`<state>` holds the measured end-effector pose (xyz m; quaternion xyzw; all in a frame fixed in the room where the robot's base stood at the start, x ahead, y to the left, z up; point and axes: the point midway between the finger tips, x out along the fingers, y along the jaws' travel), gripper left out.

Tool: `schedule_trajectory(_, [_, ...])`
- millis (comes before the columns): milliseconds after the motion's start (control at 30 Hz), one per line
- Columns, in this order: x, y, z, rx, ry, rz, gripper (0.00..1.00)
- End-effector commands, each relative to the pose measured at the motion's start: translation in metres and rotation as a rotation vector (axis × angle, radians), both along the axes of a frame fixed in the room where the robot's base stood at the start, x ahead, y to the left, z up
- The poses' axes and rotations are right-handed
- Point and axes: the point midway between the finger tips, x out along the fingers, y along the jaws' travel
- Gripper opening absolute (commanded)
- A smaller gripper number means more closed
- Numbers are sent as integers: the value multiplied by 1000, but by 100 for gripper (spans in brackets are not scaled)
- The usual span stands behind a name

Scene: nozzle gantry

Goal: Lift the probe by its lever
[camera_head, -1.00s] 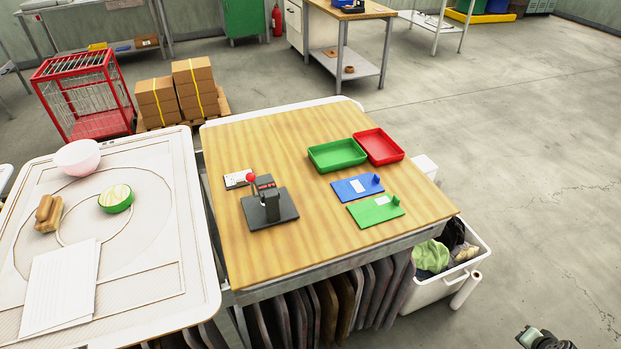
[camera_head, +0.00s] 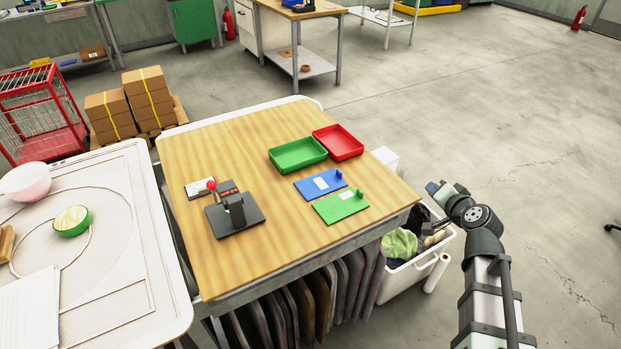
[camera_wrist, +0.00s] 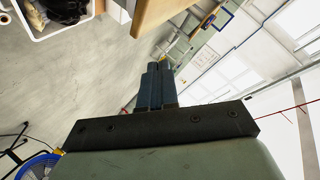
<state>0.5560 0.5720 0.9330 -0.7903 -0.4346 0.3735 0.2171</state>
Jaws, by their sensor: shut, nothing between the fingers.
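A small dark device on a flat black base (camera_head: 236,215) stands on the wooden table, toward its left side. A lever with a red ball knob (camera_head: 211,185) rises at its back left. The probe itself is too small to make out on the device.
A green tray (camera_head: 298,155) and a red tray (camera_head: 338,143) lie at the table's back right. A blue plate (camera_head: 318,185) and a green plate (camera_head: 340,206) lie between my gripper and the device. A white bin (camera_head: 405,280) stands below. The table's front is clear.

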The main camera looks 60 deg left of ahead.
Motion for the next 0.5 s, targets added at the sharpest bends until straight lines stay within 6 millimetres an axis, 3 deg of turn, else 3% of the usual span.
schedule_trajectory(33, [-26,11,9,24,42,35,0])
schedule_trajectory(200, [-104,42,30,88,210,147,0])
schedule_trajectory(500, [-248,70,70,145,515,367,0])
